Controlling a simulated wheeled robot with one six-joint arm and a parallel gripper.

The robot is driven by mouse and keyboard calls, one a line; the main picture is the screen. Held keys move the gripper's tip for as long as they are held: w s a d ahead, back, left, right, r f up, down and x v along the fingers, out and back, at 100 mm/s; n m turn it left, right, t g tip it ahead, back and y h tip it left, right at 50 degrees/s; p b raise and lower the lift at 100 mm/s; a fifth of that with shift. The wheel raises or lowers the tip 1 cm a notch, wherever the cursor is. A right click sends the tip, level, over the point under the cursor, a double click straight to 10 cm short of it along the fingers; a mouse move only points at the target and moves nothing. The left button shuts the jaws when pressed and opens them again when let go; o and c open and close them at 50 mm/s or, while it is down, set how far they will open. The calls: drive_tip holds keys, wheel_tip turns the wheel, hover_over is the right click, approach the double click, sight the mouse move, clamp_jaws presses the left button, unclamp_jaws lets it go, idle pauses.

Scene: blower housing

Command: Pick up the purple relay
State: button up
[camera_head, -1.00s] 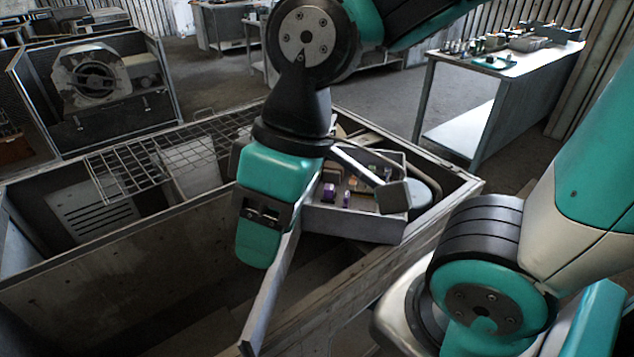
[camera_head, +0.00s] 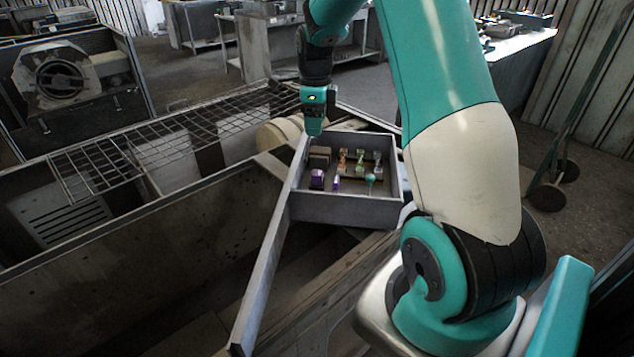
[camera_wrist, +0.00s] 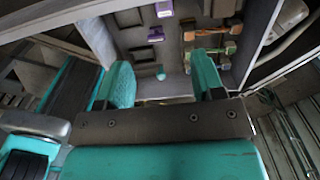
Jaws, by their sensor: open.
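Two purple pieces lie in a grey open tray (camera_head: 345,210). The larger purple block (camera_head: 317,179) is at the tray's left side, and a smaller, slimmer purple piece (camera_head: 336,184) lies just right of it. I cannot tell for certain which is the relay. The wrist view shows one purple piece (camera_wrist: 164,8) at the top edge and another purple piece (camera_wrist: 156,34) below it. My gripper (camera_head: 314,127) is above the tray's back left corner, apart from both. In the wrist view its open, empty fingers (camera_wrist: 163,80) are spread, with the purple pieces beyond them.
Brown blocks (camera_head: 320,155), orange and green parts (camera_head: 351,164) and a teal-topped piece (camera_head: 371,180) share the tray. The tray sits at the corner of a large metal housing with a wire grid (camera_head: 120,165). A long grey bar (camera_head: 258,280) slopes down from the tray.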

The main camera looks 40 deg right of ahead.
drive_tip(key=p, duration=0.2)
hover_over(317, 172)
drive_tip(key=f, duration=1.1)
drive_tip(key=shift+s+a, duration=0.15)
drive_tip(key=shift+a, duration=0.25)
drive_tip(key=shift+d+f+p, duration=0.2)
drive_tip(key=shift+f+p, duration=0.3)
drive_tip(key=shift+f, duration=0.9)
drive_tip(key=shift+d+f+p, duration=0.2)
drive_tip(key=shift+f+p, duration=0.25)
drive_tip(key=shift+f, duration=0.95)
drive_tip(key=c, duration=0.8)
